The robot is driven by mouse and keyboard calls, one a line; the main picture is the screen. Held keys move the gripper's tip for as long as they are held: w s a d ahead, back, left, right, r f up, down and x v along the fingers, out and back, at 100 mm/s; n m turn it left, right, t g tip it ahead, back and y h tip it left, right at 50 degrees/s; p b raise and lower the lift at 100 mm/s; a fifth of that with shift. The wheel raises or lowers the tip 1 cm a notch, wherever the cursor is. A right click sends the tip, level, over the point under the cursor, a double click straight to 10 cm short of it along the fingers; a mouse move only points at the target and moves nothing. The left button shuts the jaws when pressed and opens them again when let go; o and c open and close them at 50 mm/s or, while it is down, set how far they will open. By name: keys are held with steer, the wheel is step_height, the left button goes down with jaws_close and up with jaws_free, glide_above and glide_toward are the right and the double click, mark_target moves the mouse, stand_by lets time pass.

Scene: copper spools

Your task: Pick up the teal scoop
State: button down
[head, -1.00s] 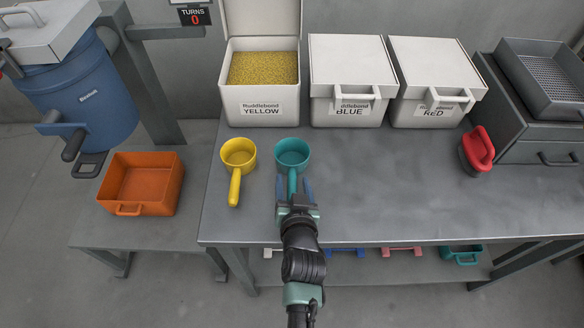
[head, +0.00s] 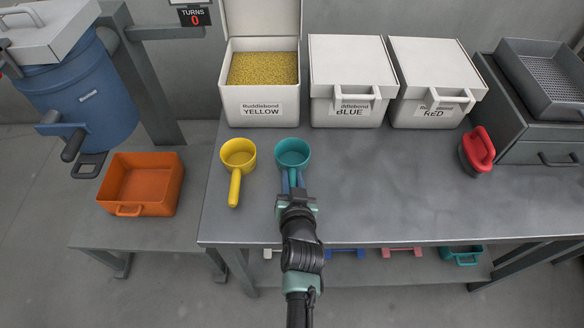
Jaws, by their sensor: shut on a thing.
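The teal scoop (head: 292,153) is on the grey table, its round cup upright and open toward the back and its handle pointing toward the front. My gripper (head: 293,180) reaches in from the front and is shut on the scoop's handle, just below the cup. The handle is mostly hidden between the fingers. I cannot tell whether the scoop is touching the table or slightly above it.
A yellow scoop (head: 237,168) lies close by on the left. A red-handled tool (head: 478,150) is at right. An orange tray (head: 142,184) sits on a lower bench. Table right of the gripper is clear.

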mark_target(292, 178)
step_height(292, 178, up, 10)
steer(key=shift+r+p, duration=0.1)
steer(key=shift+p, duration=0.8)
steer(key=c, duration=1.2)
jaws_free()
jaws_close()
